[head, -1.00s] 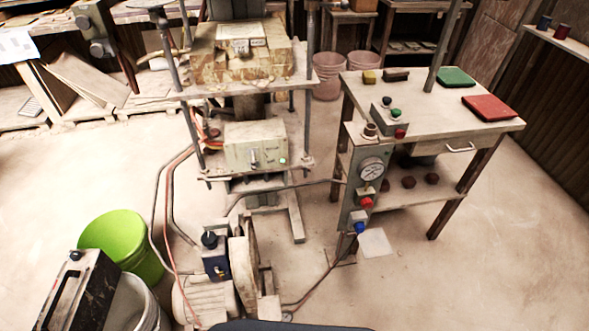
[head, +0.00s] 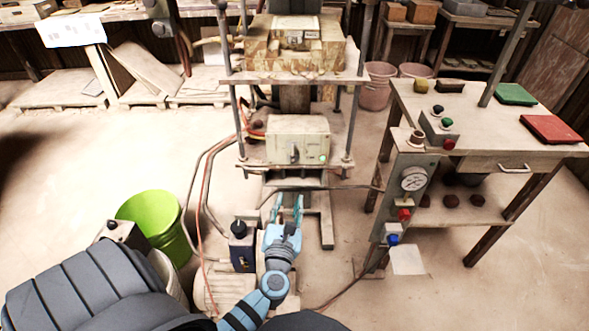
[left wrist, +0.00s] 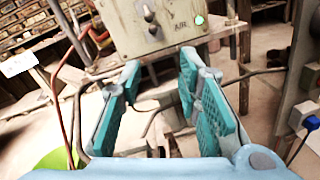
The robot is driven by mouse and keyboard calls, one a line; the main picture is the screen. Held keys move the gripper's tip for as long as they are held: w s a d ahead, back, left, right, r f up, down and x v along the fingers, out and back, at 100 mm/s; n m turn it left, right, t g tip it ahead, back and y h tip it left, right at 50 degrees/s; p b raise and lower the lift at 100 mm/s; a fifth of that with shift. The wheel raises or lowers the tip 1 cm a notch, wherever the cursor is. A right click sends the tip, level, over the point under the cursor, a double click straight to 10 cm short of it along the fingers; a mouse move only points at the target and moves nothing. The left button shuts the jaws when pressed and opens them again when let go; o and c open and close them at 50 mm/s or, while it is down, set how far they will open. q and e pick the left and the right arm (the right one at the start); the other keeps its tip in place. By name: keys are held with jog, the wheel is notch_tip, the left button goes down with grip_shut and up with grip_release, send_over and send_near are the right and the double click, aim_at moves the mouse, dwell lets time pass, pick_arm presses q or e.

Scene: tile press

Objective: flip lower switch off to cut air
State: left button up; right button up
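The pale control box (head: 299,139) sits on the lower shelf of the press, with a small switch lever (head: 295,153) on its front and a lit green lamp (head: 323,157) at its right. In the left wrist view the box (left wrist: 120,27) shows two levers, one above the other, the lower switch (left wrist: 153,29) near the "AIR" label; the upper lever is cut close to the top edge. My left gripper (head: 287,200) is open and empty, in front of and below the box; its teal-padded fingers (left wrist: 160,72) point towards it, apart from the switch. My right gripper is not in view.
A grey hose (head: 330,188) crosses below the box. Red and grey hoses (head: 207,175) hang left of the press. A blue-black motor unit (head: 241,246) and a green bucket (head: 157,220) stand at left. A table (head: 490,119) with a gauge panel stands right.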

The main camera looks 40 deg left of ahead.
aim_at(292, 162)
pick_arm(q)
jog(key=shift+n, duration=0.8)
jog(key=x, duration=0.5)
jog(key=b+x, duration=0.1)
jog(key=x, duration=0.3)
jog(key=r+b+x, duration=0.1)
jog(key=x, duration=0.4)
jog(key=shift+a, duration=0.5)
jog(key=shift+c, duration=0.2)
grip_shut()
